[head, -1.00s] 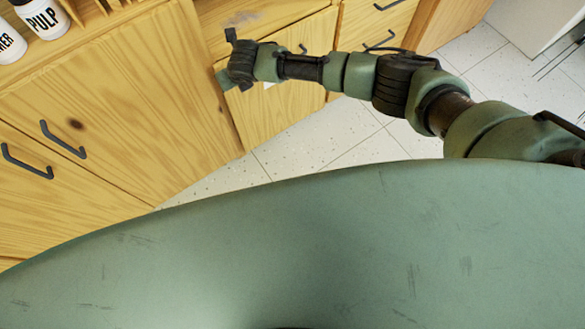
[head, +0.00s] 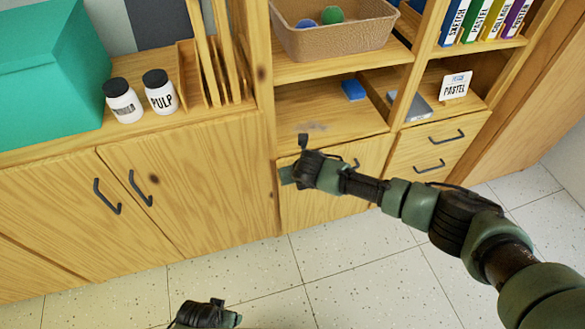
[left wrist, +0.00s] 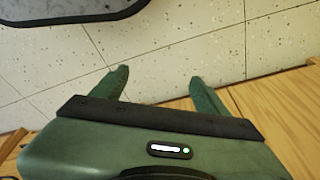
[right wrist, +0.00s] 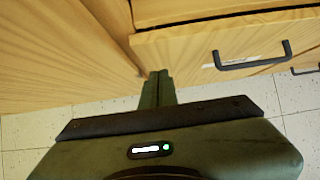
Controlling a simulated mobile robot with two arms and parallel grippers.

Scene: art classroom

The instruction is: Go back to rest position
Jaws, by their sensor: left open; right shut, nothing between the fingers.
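My right arm reaches in from the right in the head view. Its gripper (head: 287,175) is in front of the wooden cabinet, near the open shelf. In the right wrist view the right gripper (right wrist: 158,76) has its two green fingers together with nothing between them. My left gripper (left wrist: 157,80) shows in the left wrist view with its fingers spread and empty, above the speckled floor. In the head view only a small dark and green part of my left arm shows at the bottom edge; its fingers cannot be made out there.
A wooden cabinet (head: 70,210) with dark handles spans the view. On it stand a teal box (head: 50,80) and two white jars, one a pulp jar (head: 161,98). The shelves hold a brown basket (head: 330,42), a blue block (head: 353,90) and binders. The tiled floor (head: 370,285) in front is clear.

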